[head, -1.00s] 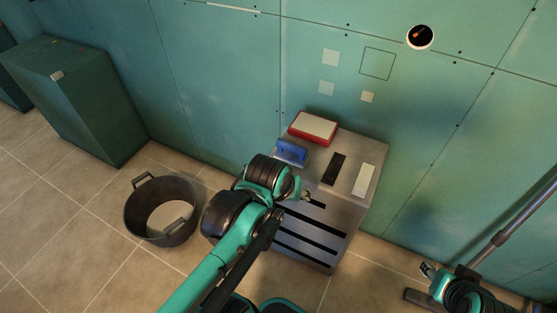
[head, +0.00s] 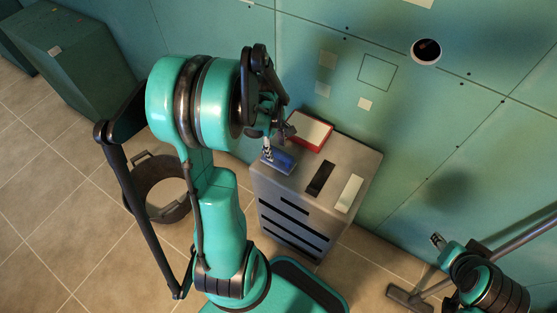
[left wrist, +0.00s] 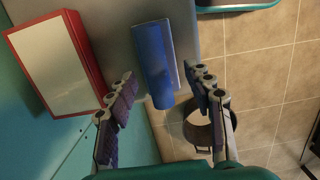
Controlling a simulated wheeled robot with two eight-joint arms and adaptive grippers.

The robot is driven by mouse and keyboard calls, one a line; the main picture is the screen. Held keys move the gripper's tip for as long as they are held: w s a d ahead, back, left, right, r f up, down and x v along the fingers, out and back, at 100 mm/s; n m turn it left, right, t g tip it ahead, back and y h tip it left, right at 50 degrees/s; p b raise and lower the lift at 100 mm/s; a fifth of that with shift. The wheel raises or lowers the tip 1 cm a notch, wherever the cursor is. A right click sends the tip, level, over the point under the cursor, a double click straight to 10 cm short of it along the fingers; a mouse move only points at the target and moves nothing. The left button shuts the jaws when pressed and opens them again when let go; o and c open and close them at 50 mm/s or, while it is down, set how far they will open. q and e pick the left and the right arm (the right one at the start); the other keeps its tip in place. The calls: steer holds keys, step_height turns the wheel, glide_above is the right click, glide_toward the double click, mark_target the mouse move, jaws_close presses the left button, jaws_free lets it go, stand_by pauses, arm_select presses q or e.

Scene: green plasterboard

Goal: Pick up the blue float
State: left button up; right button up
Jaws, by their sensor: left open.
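The blue float (head: 283,161) lies on the top of the grey slotted cabinet (head: 300,184), near its left edge. In the left wrist view the blue float (left wrist: 153,62) shows between and beyond the two fingers. My left gripper (head: 279,142) is at the float, partly hidden by its own arm in the head view. In the left wrist view the left gripper (left wrist: 160,76) is open, with one finger on each side of the float's near end. I cannot tell whether the fingers touch it. My right gripper (head: 438,240) is low at the right, away from the cabinet.
A red block with a pale face (head: 312,131) lies close behind the float. A black bar (head: 320,178) and a white bar (head: 349,193) lie to its right. A dark bucket (head: 160,190) stands on the floor at left. The green wall rises behind.

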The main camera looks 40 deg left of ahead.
mark_target(278, 151)
arm_select(q)
steer(key=f, duration=0.1)
steer(key=f+b, duration=0.2)
steer(key=f, duration=0.1)
steer(key=shift+w+d, duration=0.25)
steer(key=shift+f, duration=0.4)
steer(key=shift+r, duration=0.1)
steer(key=shift+c, duration=0.9)
jaws_close()
